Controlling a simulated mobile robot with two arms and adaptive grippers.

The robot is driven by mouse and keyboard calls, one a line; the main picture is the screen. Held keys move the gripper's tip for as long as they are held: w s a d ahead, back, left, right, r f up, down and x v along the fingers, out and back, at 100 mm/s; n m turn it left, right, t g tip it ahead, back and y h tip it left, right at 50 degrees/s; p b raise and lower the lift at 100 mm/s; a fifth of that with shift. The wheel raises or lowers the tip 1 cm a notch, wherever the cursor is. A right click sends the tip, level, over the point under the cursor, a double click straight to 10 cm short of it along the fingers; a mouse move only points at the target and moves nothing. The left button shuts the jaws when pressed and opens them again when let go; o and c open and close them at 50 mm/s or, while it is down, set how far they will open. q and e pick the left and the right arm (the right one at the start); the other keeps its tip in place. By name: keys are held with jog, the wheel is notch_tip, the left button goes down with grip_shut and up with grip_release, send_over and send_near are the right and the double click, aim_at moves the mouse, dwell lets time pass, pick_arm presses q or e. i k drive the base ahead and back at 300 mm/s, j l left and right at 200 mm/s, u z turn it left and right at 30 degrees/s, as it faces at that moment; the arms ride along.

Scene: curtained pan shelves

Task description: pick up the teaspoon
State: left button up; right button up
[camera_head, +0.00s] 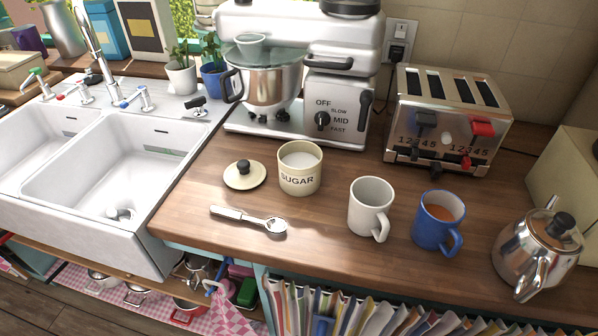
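The teaspoon (247,219) lies flat on the wooden counter, near its front edge. Its handle points left and its bowl is at the right end. The bowl looks pale, perhaps with something white in it. The open sugar pot (299,169) stands behind the teaspoon, with white contents inside. Its lid (244,174) lies on the counter to the pot's left. Neither of my grippers shows in the head view.
A white mug (371,208), a blue mug (438,222) with brown liquid and a metal teapot (538,250) stand to the right. A mixer (335,110) and a toaster (447,120) stand behind. A double sink (120,170) is at left. The counter around the teaspoon is clear.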

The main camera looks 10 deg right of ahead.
aim_at(277, 225)
jog(key=z, duration=1.4)
jog(key=u, duration=1.4)
jog(key=k+j+u, duration=0.2)
jog(key=k+j, duration=0.45)
jog(key=i, duration=0.45)
